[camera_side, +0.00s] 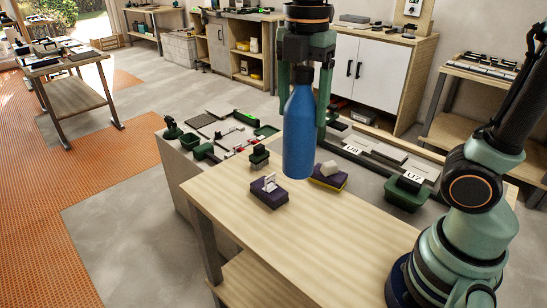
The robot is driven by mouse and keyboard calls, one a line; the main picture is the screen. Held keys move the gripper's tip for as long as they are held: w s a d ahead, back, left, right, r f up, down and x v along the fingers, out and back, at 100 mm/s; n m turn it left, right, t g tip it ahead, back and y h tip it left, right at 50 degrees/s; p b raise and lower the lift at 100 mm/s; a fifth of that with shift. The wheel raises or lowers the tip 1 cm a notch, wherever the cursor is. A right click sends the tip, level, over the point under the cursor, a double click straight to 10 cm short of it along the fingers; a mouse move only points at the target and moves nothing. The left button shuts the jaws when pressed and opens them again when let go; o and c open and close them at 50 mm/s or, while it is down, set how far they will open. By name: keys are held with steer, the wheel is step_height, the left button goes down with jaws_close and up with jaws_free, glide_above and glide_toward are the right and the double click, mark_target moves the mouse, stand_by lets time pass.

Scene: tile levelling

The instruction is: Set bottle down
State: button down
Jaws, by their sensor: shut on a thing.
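A blue bottle (299,135) with a dark neck hangs upright in the side view, right of the picture's middle. My gripper (306,78) points down from above and is shut on the bottle near its top. The bottle's base appears over the wooden table (285,245); I cannot tell whether it touches the top or is a little above it. The bottle's neck is partly hidden between the fingers.
A purple block with a white piece (269,192) lies left of the bottle, and a yellow-and-purple sponge-like block (328,177) lies right of it. A green bin (407,192) stands further right. The table's front is clear.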

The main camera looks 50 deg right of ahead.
steer(key=w+d+f+m, duration=0.1)
steer(key=d+f+m, duration=0.1)
steer(key=f+m, duration=0.4)
steer(key=w+d+f+m, duration=0.2)
steer(key=f+m, duration=0.3)
steer(key=m, duration=0.9)
steer(key=shift+d+f, duration=0.4)
steer(key=shift+d, duration=0.4)
steer(key=s+d+r+n, duration=0.1)
steer(key=s+d+r, duration=0.2)
steer(key=d+r, duration=0.5)
steer(key=s+d+r+n, duration=0.1)
steer(key=s+d+r, duration=0.25)
steer(key=d, duration=0.85)
step_height(320, 180, down, 19)
steer(key=w, duration=0.1)
